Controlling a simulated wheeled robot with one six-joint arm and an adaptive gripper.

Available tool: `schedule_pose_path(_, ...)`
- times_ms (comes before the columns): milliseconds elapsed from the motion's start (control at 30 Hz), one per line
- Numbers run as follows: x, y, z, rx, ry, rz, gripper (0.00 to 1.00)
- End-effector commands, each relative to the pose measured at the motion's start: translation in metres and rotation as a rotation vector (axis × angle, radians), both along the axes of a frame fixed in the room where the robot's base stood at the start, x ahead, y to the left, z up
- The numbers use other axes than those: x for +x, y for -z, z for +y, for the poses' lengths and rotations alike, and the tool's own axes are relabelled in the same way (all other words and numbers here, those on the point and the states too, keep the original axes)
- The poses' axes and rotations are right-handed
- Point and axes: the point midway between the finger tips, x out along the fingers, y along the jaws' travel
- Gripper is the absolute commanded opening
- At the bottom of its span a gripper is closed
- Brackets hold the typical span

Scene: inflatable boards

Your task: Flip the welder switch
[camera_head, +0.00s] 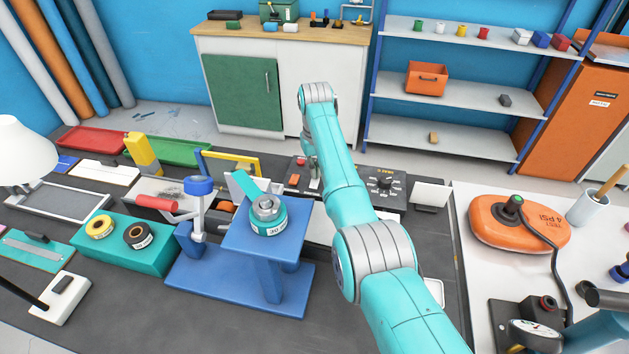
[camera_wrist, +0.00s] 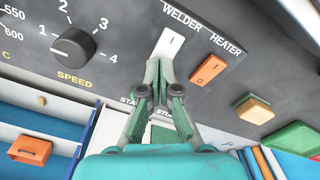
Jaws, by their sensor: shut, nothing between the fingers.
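The welder switch (camera_wrist: 169,43) is a white rocker under the WELDER label on a dark control panel (camera_wrist: 120,30). My gripper (camera_wrist: 158,66) is shut and empty, its fingertips right at the near end of the white switch. I cannot tell whether they touch it. In the head view the panel (camera_head: 420,184) lies behind my arm, and my gripper (camera_head: 311,168) points down over its left part.
Beside the welder switch are an orange heater switch (camera_wrist: 208,70) and a black speed knob (camera_wrist: 74,47). A blue stand (camera_head: 240,290) with a tape roll (camera_head: 268,216) stands near my arm's left.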

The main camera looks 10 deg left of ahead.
Motion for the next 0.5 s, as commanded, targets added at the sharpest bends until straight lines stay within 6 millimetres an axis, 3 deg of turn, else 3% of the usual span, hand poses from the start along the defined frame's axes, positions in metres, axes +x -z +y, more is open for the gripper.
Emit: schedule_pose_path(500,-0.0001,0.0067,0.0,0.0,0.0,0.0,0.0)
